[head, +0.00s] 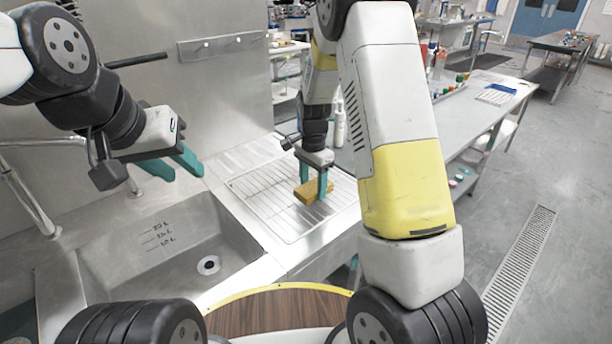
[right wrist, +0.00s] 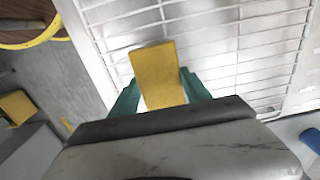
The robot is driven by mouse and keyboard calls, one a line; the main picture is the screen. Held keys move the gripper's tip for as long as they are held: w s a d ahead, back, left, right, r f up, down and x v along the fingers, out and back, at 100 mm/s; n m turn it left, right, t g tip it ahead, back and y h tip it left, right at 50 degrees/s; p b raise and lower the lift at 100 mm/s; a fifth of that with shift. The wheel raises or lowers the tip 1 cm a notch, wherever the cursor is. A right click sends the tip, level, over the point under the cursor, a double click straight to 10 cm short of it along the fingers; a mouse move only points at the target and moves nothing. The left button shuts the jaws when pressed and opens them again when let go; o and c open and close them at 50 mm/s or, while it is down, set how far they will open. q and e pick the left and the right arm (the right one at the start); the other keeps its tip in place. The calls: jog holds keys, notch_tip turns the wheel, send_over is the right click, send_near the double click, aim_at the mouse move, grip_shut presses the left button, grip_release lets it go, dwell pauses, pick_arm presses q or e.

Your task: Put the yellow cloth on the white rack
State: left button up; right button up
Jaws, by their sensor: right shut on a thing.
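The yellow cloth (head: 308,191) is a small folded block at the white rack (head: 258,190). It also shows in the right wrist view (right wrist: 155,72), between my right gripper's teal fingers, with the rack's white wires (right wrist: 225,40) behind it. My right gripper (head: 314,184) points down over the rack and is shut on the cloth. I cannot tell whether the cloth touches the wires. My left gripper (head: 181,165) is over the sink's back edge, away from the rack, with its two teal fingers apart and nothing between them.
A steel sink (head: 165,245) with a drain lies left of the rack. A tap (head: 30,190) stands at the far left. A round wooden top with a yellow rim (head: 280,289) is in front. A white bottle (head: 339,128) stands behind the rack.

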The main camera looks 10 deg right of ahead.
aim_at(313, 187)
jog(key=shift+f, duration=0.7)
jog(key=shift+f, duration=0.1)
jog(key=o, duration=1.3)
notch_tip(313, 187, up, 12)
jog(key=s+d+r+n+t+y, duration=0.25)
jog(key=s+r+n, duration=0.25)
jog(key=s+r, duration=0.6)
jog(key=s+r+n+t, duration=0.3)
jog(key=s+n, duration=0.3)
jog(key=s, duration=0.8)
jog(key=shift+r+n+t, duration=0.3)
jog(key=shift+n+t, duration=0.05)
jog(key=shift+n, duration=0.05)
